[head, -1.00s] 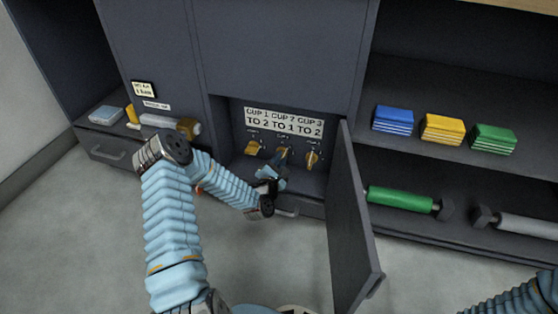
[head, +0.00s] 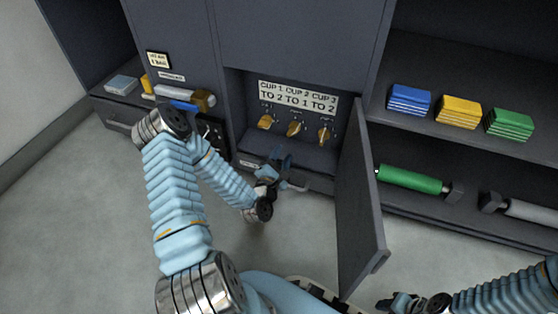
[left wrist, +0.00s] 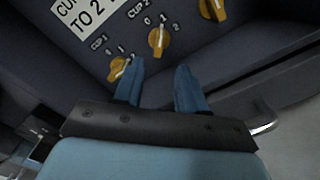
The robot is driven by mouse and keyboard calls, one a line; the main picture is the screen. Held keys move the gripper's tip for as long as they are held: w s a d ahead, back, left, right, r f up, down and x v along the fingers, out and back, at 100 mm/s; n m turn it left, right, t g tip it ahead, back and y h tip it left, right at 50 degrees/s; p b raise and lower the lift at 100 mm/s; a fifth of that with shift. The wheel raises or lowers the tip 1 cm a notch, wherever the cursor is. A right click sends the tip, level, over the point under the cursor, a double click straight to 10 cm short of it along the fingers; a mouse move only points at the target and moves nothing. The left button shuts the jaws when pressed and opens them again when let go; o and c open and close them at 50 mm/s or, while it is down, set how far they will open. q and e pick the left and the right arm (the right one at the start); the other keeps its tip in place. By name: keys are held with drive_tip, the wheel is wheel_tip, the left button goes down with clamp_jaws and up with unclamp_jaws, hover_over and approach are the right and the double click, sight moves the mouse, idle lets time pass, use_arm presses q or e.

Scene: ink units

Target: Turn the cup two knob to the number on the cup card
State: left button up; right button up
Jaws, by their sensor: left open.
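The cup card (head: 298,97) reads cup 1 to 2, cup 2 to 1, cup 3 to 2. Below it in the recess are three yellow knobs. The cup two knob (head: 294,128) is the middle one; in the left wrist view (left wrist: 158,40) its handle's upper end seems to point near the 1. The cup 1 knob (head: 265,121) is on its left, the cup 3 knob (head: 324,134) on its right. My left gripper (head: 282,156) is open and empty, in front of and below the knobs, apart from them. My right gripper (head: 400,302) is low at right, its jaws unclear.
An open door (head: 360,195) stands out right of the recess. A drawer handle (head: 296,187) is just below my left gripper. Shelves at right hold blue, yellow and green stacks and a green roller (head: 409,179). The floor in front is clear.

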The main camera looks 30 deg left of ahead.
use_arm(q)
drive_tip(key=v, duration=0.3)
idle(0.5)
drive_tip(key=s+d+f+m+g+h, duration=0.1)
drive_tip(key=d+f+m+g+h, duration=0.35)
drive_tip(key=d+m, duration=0.3)
drive_tip(key=s+d+f+m+g+h, duration=0.25)
drive_tip(key=d+f+m, duration=0.25)
drive_tip(key=d+m, duration=0.25)
drive_tip(key=s+d+f+m+g+h, duration=0.1)
drive_tip(key=s+d+f+m+g, duration=0.15)
drive_tip(key=s+m+g, duration=0.3)
drive_tip(key=s+d+f+m+g, duration=0.2)
drive_tip(key=s+d+m+g, duration=0.2)
drive_tip(key=s+m, duration=0.3)
wheel_tip(320, 180, up, 15)
drive_tip(key=s+d+p, duration=0.1)
drive_tip(key=p, duration=1.4)
drive_tip(key=shift+s+r, duration=0.15)
drive_tip(key=shift+s, duration=0.05)
